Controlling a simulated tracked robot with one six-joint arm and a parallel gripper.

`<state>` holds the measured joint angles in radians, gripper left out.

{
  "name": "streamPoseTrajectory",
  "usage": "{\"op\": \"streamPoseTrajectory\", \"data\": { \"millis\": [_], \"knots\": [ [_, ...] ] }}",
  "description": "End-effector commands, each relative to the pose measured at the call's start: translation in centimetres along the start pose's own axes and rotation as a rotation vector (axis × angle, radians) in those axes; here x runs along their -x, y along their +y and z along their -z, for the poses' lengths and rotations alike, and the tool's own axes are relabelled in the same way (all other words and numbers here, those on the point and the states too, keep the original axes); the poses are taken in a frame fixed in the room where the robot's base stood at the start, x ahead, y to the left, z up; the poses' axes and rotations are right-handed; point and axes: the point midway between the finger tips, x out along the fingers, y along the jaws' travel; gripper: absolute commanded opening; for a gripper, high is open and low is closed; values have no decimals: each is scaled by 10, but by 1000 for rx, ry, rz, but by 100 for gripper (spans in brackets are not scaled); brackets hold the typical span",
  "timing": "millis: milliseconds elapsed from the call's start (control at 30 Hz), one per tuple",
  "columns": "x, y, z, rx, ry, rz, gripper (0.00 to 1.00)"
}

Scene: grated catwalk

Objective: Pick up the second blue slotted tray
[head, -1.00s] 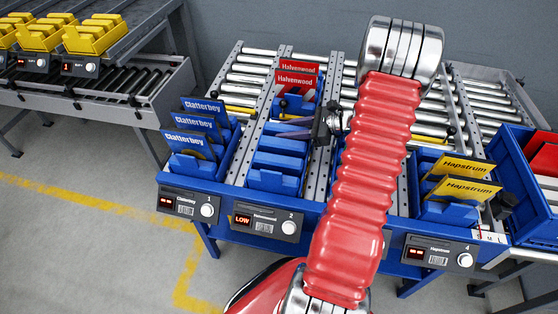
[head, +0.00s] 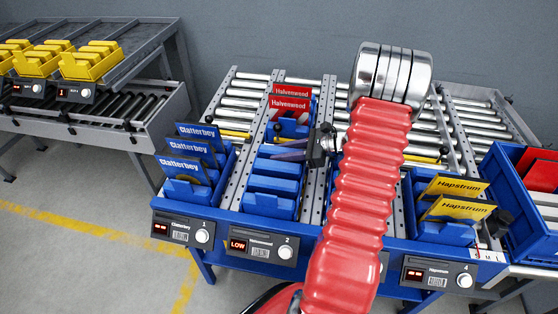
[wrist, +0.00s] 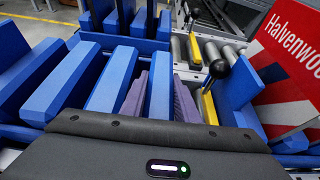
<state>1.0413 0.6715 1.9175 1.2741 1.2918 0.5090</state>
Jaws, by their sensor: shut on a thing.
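Several blue slotted trays stand in a row in lane 2, whose display reads LOW. My gripper (head: 291,150) reaches in from the right at the rear part of this row. In the wrist view its two purple-grey fingers (wrist: 160,98) stand on either side of one thin blue slotted tray (wrist: 161,80) and are shut on it. The held tray is still down among the others, close to its neighbour (wrist: 112,80) on the left. Its lower part is hidden. Behind the gripper, red Halvenwood cards (head: 290,106) stand in another blue tray; one card (wrist: 290,70) shows large in the wrist view.
Blue trays with Clatterbey cards (head: 184,169) fill lane 1 on the left. Hapstrum cards (head: 458,208) stand in lane 4. Perforated metal rails (head: 314,185) flank lane 2. A blue bin (head: 520,215) stands at the far right. Bare rollers (head: 385,75) lie behind.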

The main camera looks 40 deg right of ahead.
Motion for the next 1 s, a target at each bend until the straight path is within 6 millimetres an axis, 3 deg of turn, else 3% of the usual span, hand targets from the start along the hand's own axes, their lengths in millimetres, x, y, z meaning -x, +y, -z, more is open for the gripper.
{"op": "streamPoseTrajectory", "data": {
  "millis": [367, 1000],
  "knots": [
    [22, -4, -53, 5, 0, 2, 0],
    [83, -14, -199, 7, 0, 3, 0]
  ]
}}
